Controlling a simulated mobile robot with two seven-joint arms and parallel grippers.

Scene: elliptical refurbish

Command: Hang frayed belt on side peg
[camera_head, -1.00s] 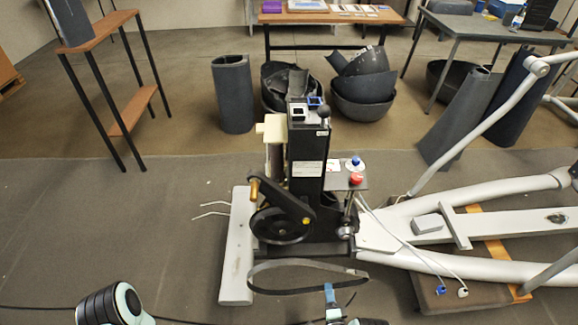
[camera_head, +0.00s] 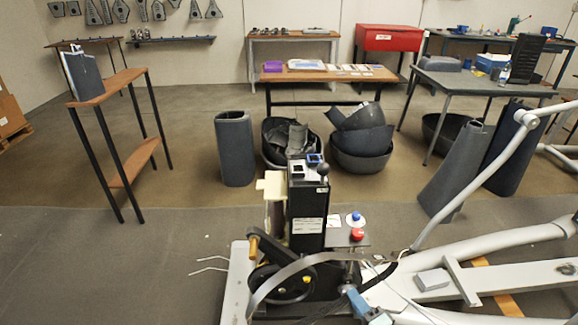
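The frayed belt is a thin dark-grey loop (camera_head: 285,268), arched in front of the black drive unit (camera_head: 307,215) of the elliptical frame. My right gripper (camera_head: 352,295), with blue fingers, is at the bottom right of the loop and appears shut on the belt, holding it raised. The contact point is small and partly hidden. Two thin pale side pegs (camera_head: 208,270) stick out left from the frame's light grey end bar (camera_head: 236,285). They are bare, and the belt is to their right, apart from them. My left gripper is out of view.
A red knob (camera_head: 357,234) and a blue knob (camera_head: 355,219) stand on a small plate beside the drive unit. A wooden-topped shelf (camera_head: 125,78) is at left. Dark bins (camera_head: 362,140) and grey covers (camera_head: 234,150) stand behind. Floor left of the pegs is clear.

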